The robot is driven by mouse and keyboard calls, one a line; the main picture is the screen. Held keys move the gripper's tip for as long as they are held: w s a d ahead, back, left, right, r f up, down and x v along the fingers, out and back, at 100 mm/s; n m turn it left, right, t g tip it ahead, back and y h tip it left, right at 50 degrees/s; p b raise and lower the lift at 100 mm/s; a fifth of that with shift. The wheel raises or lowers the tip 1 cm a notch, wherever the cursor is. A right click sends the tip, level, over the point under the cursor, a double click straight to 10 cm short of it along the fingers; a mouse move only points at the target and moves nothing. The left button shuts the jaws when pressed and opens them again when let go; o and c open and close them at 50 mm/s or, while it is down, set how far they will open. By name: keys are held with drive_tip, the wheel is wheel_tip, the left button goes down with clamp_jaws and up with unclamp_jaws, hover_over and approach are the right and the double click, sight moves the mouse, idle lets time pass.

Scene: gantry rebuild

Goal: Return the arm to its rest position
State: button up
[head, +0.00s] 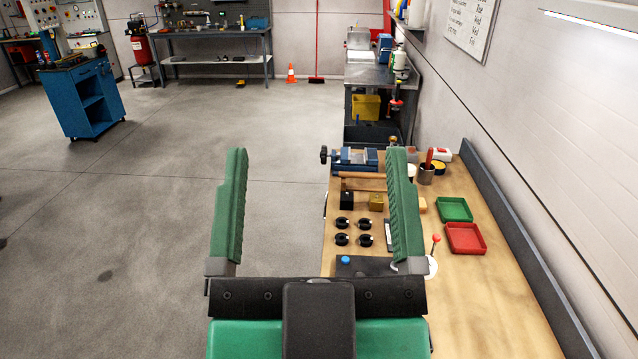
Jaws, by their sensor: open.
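My gripper (317,207) fills the lower middle of the head view, with its two green ridged fingers spread wide apart. It is open and nothing is held between the fingers. It points away from me, with its left finger in front of bare floor and its right finger in front of the wooden workbench (490,300). The right finger hides part of the bench top. I cannot tell how far the gripper is above the bench.
The bench holds a blue vise (352,158), several black round parts (342,239), a green tray (454,209), a red tray (466,238) and a red-knobbed lever (435,243). A wall runs along the right. Open floor (150,220) lies left; a blue cabinet (85,98) stands farther back.

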drive_tip(key=shift+s+a+r, duration=0.25)
drive_tip(key=shift+s+r, duration=0.05)
drive_tip(key=shift+s, duration=0.2)
